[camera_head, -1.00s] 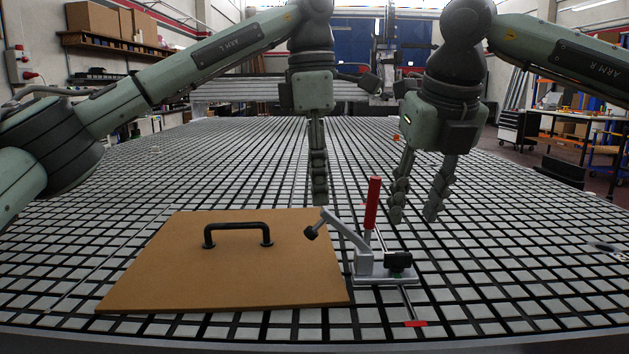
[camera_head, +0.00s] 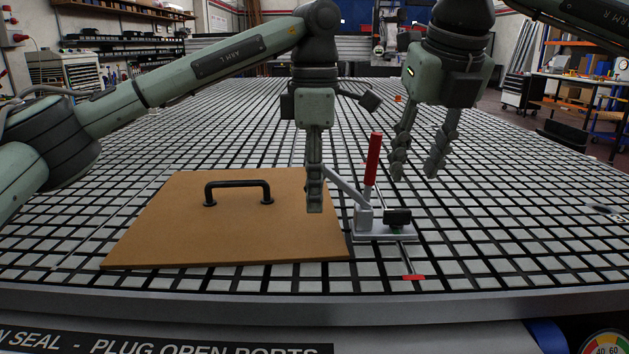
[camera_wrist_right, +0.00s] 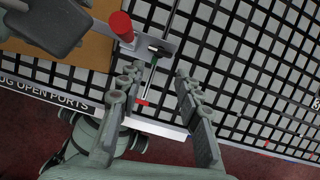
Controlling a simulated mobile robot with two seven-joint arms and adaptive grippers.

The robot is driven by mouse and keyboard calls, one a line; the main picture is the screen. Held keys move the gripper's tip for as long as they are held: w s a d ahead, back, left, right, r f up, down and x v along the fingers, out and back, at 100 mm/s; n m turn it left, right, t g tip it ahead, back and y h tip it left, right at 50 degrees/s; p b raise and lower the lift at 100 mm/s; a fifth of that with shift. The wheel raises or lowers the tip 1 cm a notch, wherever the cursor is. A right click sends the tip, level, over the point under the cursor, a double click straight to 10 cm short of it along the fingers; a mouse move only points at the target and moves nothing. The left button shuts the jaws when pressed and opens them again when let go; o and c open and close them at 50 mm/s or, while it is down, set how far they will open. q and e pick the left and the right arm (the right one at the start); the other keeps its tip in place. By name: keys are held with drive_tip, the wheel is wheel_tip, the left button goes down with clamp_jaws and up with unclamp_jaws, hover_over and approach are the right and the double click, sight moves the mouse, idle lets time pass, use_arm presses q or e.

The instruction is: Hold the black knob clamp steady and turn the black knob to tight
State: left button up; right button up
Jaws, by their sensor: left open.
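The clamp (camera_head: 365,219) has a grey metal base, an upright red handle (camera_head: 373,158) and a slanting arm towards the board. The black knob (camera_head: 398,217) sits on the right of its base. In the right wrist view the red handle (camera_wrist_right: 122,27) and black knob (camera_wrist_right: 158,48) lie beyond the fingers. My left gripper (camera_head: 315,207) is open, pointing down, just left of the clamp; its fingers overlap in view and hide the arm's black tip. I cannot tell whether it touches the arm. My right gripper (camera_head: 417,174) is open and empty, above and behind the knob.
A brown board (camera_head: 235,230) with a black handle (camera_head: 238,186) lies left of the clamp. A thin rod with a red end (camera_head: 413,277) runs from the clamp towards the table's front edge.

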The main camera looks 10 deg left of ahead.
use_arm(q)
clamp_jaws()
use_arm(e)
drive_tip(key=shift+c, duration=0.3)
drive_tip(key=n+g+y, duration=0.3)
drive_tip(key=n+g, duration=0.2)
drive_tip(key=n, duration=1.2)
approach(400, 210)
drive_tip(key=shift+m+t, duration=0.3)
drive_tip(key=x, duration=0.9)
drive_tip(key=shift+s+a+f, duration=0.1)
drive_tip(key=shift+s, duration=0.15)
